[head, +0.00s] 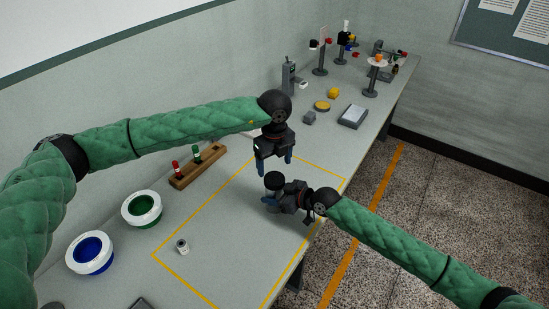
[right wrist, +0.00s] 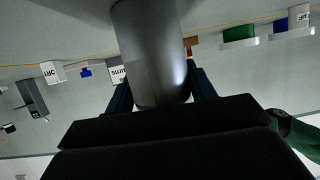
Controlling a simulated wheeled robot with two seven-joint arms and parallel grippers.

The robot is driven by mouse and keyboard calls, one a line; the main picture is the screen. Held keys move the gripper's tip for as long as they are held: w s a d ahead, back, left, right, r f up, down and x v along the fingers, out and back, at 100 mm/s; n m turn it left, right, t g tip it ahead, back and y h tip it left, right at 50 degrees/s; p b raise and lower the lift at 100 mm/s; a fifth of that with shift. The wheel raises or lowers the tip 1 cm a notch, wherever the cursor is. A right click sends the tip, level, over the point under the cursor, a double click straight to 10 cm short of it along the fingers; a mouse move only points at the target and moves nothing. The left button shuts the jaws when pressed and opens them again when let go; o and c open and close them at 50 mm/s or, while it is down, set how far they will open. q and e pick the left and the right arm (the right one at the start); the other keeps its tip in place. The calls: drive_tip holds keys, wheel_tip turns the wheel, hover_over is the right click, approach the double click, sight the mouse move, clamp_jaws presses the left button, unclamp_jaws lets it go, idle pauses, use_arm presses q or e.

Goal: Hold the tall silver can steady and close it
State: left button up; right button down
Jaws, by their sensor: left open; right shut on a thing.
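The tall silver can (right wrist: 150,50) stands between the fingers of my right gripper (right wrist: 160,92), which is shut on it. In the head view the can shows a dark round top (head: 274,178), and its body is partly hidden by my right gripper (head: 272,200). I cannot tell whether the dark top is a loose or seated lid. My left gripper (head: 274,165) is open and empty, pointing down just above the can's top.
A small silver cylinder (head: 182,246) stands inside the yellow outline. A green-lined bowl (head: 157,222), a blue-lined bowl (head: 112,252) and a wooden rack (head: 183,181) are at left. A grey box (head: 352,122) and several stands are at the far end.

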sight(274, 178)
use_arm(q)
drive_tip(key=shift+f, duration=3.05)
drive_tip(key=c, duration=1)
drive_tip(key=shift+m, duration=1.7)
drive_tip(key=o, duration=1.1)
drive_tip(key=shift+r, duration=0.1)
